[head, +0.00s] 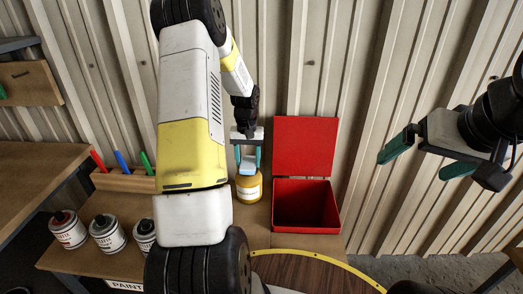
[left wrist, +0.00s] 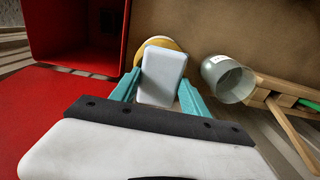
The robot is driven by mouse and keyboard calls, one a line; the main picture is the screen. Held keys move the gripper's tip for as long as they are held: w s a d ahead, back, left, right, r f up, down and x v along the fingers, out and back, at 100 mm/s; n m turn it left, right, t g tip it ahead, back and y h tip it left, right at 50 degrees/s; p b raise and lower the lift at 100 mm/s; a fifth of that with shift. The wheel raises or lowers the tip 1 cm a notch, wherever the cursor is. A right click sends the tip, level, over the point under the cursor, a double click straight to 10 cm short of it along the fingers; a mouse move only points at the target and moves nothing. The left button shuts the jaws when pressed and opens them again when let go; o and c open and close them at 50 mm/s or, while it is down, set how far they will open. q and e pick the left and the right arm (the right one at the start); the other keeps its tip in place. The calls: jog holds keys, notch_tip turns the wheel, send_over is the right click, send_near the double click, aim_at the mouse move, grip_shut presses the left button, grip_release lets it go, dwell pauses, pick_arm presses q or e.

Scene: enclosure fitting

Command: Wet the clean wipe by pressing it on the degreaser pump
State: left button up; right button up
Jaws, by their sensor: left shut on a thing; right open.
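My left gripper (head: 248,168) is shut on a pale, white block-like wipe (left wrist: 162,75), held between its teal fingers in the left wrist view. In the head view the gripper points down directly above a yellow round container with a white label (head: 248,189), which appears to be the degreaser pump. The yellow rim (left wrist: 152,46) shows behind the wipe in the left wrist view. The wipe hides most of the container's top there, so I cannot tell whether they touch. My right gripper (head: 418,163) is open and empty, in the air at the right.
An open red box (head: 305,207) stands right of the yellow container. Several paint cans (head: 107,233) and a wooden rack (head: 122,181) with coloured handles are at left. A grey-green cylinder (left wrist: 228,79) is close beside my left fingers. My left arm blocks the middle.

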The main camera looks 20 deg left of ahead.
aim_at(248, 163)
pick_arm(q)
jog(key=shift+r, duration=3.45)
jog(key=shift+s, duration=0.1)
